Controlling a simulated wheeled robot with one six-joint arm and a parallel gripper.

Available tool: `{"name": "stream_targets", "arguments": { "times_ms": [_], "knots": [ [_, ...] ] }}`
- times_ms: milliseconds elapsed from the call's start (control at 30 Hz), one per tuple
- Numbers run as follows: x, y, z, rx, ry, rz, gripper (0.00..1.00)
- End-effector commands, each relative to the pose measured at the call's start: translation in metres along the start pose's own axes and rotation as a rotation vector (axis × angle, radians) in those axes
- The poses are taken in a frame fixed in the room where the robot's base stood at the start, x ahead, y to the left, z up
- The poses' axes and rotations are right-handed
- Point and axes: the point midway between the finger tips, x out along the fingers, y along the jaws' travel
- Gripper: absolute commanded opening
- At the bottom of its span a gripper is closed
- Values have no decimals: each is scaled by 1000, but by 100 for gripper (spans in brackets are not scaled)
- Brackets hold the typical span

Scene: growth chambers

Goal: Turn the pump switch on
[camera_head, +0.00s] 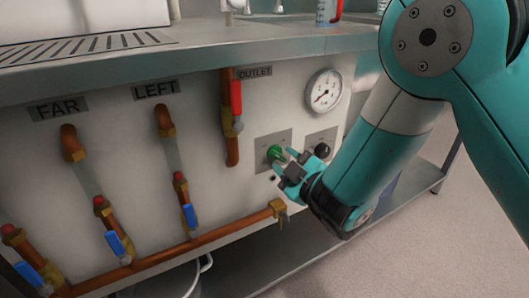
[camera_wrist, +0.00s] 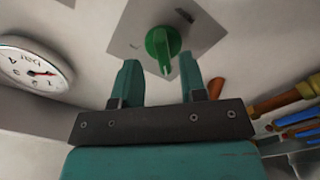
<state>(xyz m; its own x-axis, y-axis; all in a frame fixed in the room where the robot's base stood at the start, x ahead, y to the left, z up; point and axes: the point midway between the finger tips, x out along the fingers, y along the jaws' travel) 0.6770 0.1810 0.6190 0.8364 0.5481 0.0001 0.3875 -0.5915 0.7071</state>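The pump switch is most likely the green rotary knob (camera_head: 275,153) on a grey square plate (camera_head: 265,142), set in the pale panel under the counter; no pump label is readable. In the wrist view the green knob (camera_wrist: 163,46) lies just beyond and between the fingertips, its pointer end toward the gripper. My gripper (camera_head: 284,160) is open in front of the knob. In the wrist view my gripper (camera_wrist: 160,75) shows its two teal fingers spread apart, with a gap on each side of the knob. I cannot tell whether either finger touches it.
A black knob (camera_head: 322,150) sits on a second plate to the right. A pressure gauge (camera_head: 324,91) is above. A red-handled outlet valve (camera_head: 236,98) is left. Copper pipes with blue-handled valves (camera_head: 115,244) run along the lower left. Open floor (camera_head: 420,240) lies right.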

Motion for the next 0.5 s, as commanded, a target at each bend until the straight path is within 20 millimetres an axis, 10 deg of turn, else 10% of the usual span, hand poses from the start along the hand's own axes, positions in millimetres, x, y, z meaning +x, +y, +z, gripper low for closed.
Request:
{"name": "stream_targets", "arguments": {
  "times_ms": [500],
  "knots": [
    [15,-12,-12,1,13,-13,36]
  ]
}}
